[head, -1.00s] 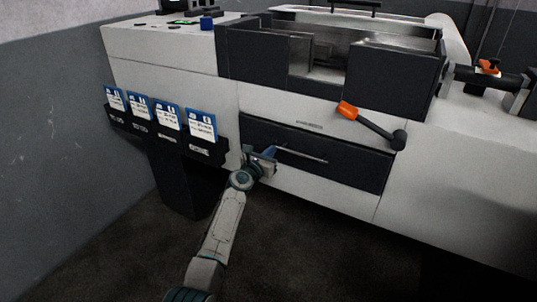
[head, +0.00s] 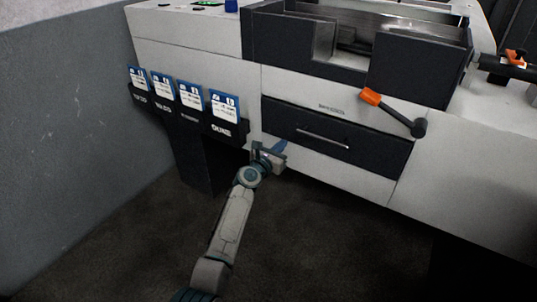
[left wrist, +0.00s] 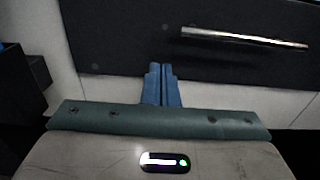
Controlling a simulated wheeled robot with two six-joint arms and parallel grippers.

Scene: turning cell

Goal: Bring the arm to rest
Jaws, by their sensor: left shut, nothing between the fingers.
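My left gripper (head: 279,147) reaches up from the bottom of the head view, in front of the machine's white lower front. Its blue fingers are together and empty; they also show in the left wrist view (left wrist: 162,85). A dark drawer (head: 345,143) with a metal bar handle (head: 322,138) lies just right of the fingers and appears closed. In the left wrist view the handle (left wrist: 245,38) is above and to the right of the fingertips, apart from them. My right gripper is not in view.
Several blue-and-white cards (head: 190,95) stand in a dark rack at the left of the machine (head: 195,40). An orange-tipped lever (head: 392,110) sticks out above the drawer. A grey wall (head: 60,150) closes off the left. The dark floor (head: 330,240) in front is clear.

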